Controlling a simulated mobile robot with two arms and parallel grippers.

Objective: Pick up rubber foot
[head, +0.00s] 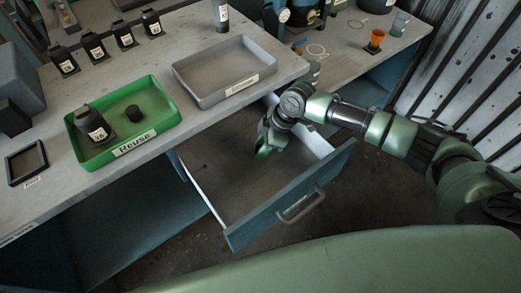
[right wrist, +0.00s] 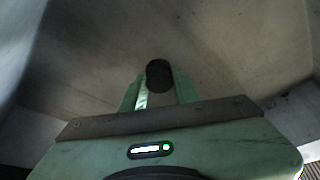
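My right gripper (head: 265,150) points down into the open drawer (head: 228,183) under the bench. In the right wrist view a short, round, black rubber foot (right wrist: 159,75) is between the tips of my right gripper (right wrist: 159,88). The fingers are apart by about its width, and I cannot tell whether they press on it or stand open around it. In the head view that foot is hidden by the gripper. My left gripper is out of view.
The drawer front with its handle (head: 300,206) and the side walls surround the gripper. A grey tray (head: 199,97) is on the bench above. A labelled black part (head: 90,122) shares the green tray. Several similar parts stand at the back left.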

